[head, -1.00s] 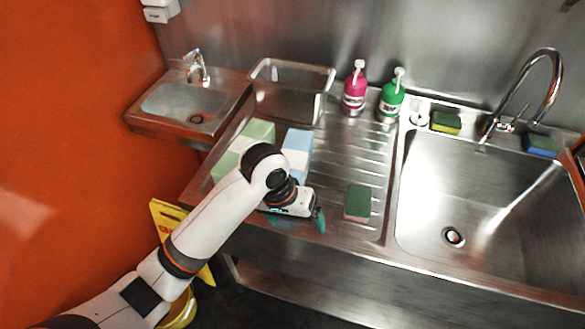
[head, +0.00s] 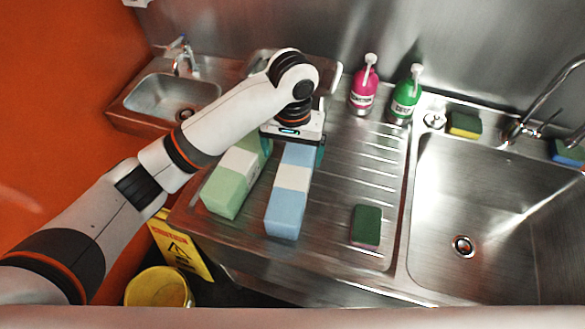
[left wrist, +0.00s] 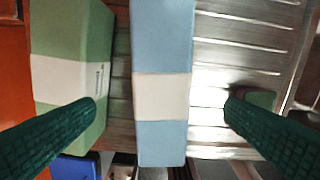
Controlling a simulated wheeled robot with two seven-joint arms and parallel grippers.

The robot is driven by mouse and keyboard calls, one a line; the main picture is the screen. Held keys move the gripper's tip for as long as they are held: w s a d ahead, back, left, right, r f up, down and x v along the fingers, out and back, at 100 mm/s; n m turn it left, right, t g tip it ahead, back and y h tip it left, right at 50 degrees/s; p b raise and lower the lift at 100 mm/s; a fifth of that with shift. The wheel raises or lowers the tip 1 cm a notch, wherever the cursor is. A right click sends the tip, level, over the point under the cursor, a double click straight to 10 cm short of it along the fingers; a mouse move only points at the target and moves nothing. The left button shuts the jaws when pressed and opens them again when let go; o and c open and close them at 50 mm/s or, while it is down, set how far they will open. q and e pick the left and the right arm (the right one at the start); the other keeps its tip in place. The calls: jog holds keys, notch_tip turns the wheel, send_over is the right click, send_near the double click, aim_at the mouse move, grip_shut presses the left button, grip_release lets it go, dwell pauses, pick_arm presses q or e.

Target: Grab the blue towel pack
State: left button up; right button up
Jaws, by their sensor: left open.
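The blue towel pack (head: 286,208) is a long light-blue block with a white band, lying on the steel drainboard. In the left wrist view the blue towel pack (left wrist: 162,45) runs upright through the middle, between the two dark green fingers. My left gripper (head: 293,150) is above the far end of the pack, pointing down. In the left wrist view my left gripper (left wrist: 160,105) is open, with a finger on each side of the pack and no visible grip on it. The far end of the pack is hidden under the gripper in the head view. My right gripper is not in view.
A green towel pack (head: 226,192) lies close on the left of the blue one. A green sponge (head: 366,226) lies to the right. Pink (head: 364,92) and green (head: 404,100) pump bottles stand at the back. The sink basin (head: 490,200) is at the right.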

aim_at(293, 177)
pick_arm(q)
jog(key=f, duration=0.2)
jog(key=s+f+p, duration=0.1)
jog(key=f, duration=0.2)
jog(key=shift+f, duration=0.35)
notch_tip(293, 177, down, 5)
jog(key=shift+p, duration=1.2)
jog(key=shift+f, duration=0.35)
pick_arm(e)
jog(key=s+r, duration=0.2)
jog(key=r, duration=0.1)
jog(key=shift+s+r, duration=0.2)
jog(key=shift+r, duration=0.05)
pick_arm(q)
jog(key=shift+c, duration=0.5)
jog(key=c, duration=1.2)
jog(key=shift+o, duration=0.2)
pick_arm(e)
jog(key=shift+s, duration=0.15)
pick_arm(q)
jog(key=shift+r, duration=0.2)
